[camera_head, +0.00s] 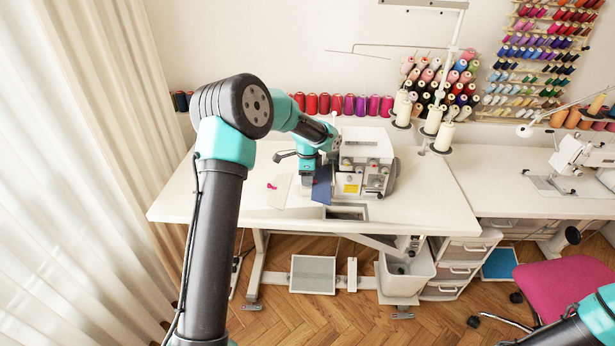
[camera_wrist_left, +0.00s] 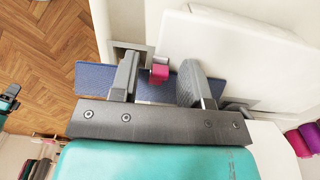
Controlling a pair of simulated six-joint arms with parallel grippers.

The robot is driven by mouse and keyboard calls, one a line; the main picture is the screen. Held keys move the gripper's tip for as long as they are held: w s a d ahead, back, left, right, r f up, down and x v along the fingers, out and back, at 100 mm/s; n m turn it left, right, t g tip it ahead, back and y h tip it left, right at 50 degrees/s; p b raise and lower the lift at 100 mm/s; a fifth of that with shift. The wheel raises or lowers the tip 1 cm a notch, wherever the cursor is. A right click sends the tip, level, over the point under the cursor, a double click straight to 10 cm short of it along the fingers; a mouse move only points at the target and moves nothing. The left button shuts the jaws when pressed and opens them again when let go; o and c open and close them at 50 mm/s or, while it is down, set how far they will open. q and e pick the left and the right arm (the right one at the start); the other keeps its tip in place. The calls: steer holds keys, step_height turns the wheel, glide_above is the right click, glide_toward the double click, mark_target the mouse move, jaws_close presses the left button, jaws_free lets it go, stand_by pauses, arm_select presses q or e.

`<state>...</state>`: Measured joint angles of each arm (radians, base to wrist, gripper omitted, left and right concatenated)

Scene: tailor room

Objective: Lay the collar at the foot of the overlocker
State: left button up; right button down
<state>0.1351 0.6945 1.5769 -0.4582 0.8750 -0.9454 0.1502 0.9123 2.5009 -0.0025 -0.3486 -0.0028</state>
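The blue collar (camera_head: 322,187) is on the white table at the front left of the overlocker (camera_head: 365,160). In the left wrist view the collar (camera_wrist_left: 152,92) is a long blue strip behind my fingers, reaching past both of them. My left gripper (camera_wrist_left: 158,78) has its two fingers apart, with a small pink block (camera_wrist_left: 159,72) showing between them. I cannot tell if the fingers touch the collar. In the head view my left gripper (camera_head: 309,178) is right by the collar, beside the overlocker. Part of my right arm shows at the bottom right; its fingertips cannot be made out.
A pale flat piece (camera_head: 280,191) with a pink spot lies left of the collar. A cone stand (camera_head: 433,120) is at the right. The table's left part is free.

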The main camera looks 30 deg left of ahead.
arm_select(q)
steer(key=shift+r, duration=0.15)
step_height(320, 180, up, 17)
steer(key=shift+r, duration=0.1)
stand_by(0.7)
stand_by(0.3)
steer(key=s+a+f+n+t, duration=0.1)
steer(key=s+f+n, duration=0.2)
steer(key=f, duration=0.4)
steer(key=s+a+f+n+t+h, duration=0.1)
steer(key=s+f+n, duration=0.3)
steer(key=f, duration=0.3)
steer(key=s+a+f+n+t, duration=0.1)
steer(key=s+f+n+t, duration=0.1)
steer(key=f+n, duration=0.3)
steer(key=shift+s+a+f+h, duration=0.35)
steer(key=shift+s+f, duration=0.3)
steer(key=shift+f, duration=0.25)
steer(key=s+d+f+n+g, duration=0.1)
steer(key=s+d+f, duration=0.5)
steer(key=s+d, duration=0.1)
steer(key=s+d+f+g+h, duration=0.1)
steer(key=s+d+f, duration=0.6)
steer(key=s+d+f+n+g+h, duration=0.1)
steer(key=s+d+f, duration=0.5)
steer(key=s+d, duration=0.1)
steer(key=shift+d+f+n, duration=0.15)
steer(key=shift+d+n, duration=0.15)
